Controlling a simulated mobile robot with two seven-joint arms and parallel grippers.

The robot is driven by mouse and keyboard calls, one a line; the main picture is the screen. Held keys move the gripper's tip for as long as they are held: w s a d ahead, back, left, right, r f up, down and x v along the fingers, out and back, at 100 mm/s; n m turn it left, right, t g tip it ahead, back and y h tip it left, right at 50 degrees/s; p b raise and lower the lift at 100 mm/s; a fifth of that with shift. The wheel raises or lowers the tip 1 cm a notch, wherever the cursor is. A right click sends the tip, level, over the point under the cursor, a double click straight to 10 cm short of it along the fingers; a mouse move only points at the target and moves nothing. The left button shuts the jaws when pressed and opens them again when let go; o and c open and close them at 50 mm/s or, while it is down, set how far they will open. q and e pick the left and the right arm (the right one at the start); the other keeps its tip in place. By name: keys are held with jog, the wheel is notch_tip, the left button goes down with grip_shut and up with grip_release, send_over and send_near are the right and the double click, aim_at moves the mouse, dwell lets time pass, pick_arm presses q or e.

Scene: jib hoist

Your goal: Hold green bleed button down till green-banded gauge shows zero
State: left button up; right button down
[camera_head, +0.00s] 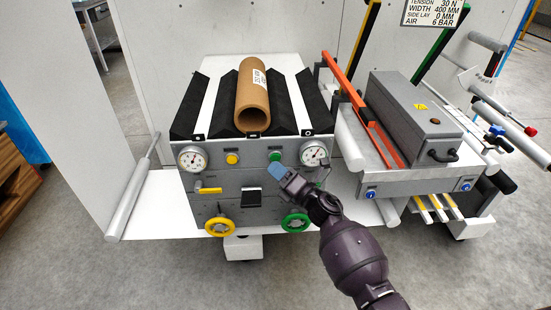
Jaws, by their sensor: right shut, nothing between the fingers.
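The green button (275,156) is on the upper right of the grey panel (223,181). A white round gauge (314,153) is to its right; the needle reading and any green band are too small to tell. My right gripper (276,170) is shut and empty, with its blue-grey tips just below the green button in the picture. I cannot tell whether they touch the panel; the button face still shows. My left gripper is out of view.
A yellow button (232,158) and a second gauge (192,158) are on the panel's left. Below are a yellow handwheel (220,227) and a green handwheel (295,222). A cardboard roll (252,92) lies on black wedges above. A grey machine (410,115) stands at right.

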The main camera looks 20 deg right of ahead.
dwell(0.7)
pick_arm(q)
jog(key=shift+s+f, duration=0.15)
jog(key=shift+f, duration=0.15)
pick_arm(e)
jog(key=shift+w+d, duration=0.15)
jog(key=shift+w, duration=0.3)
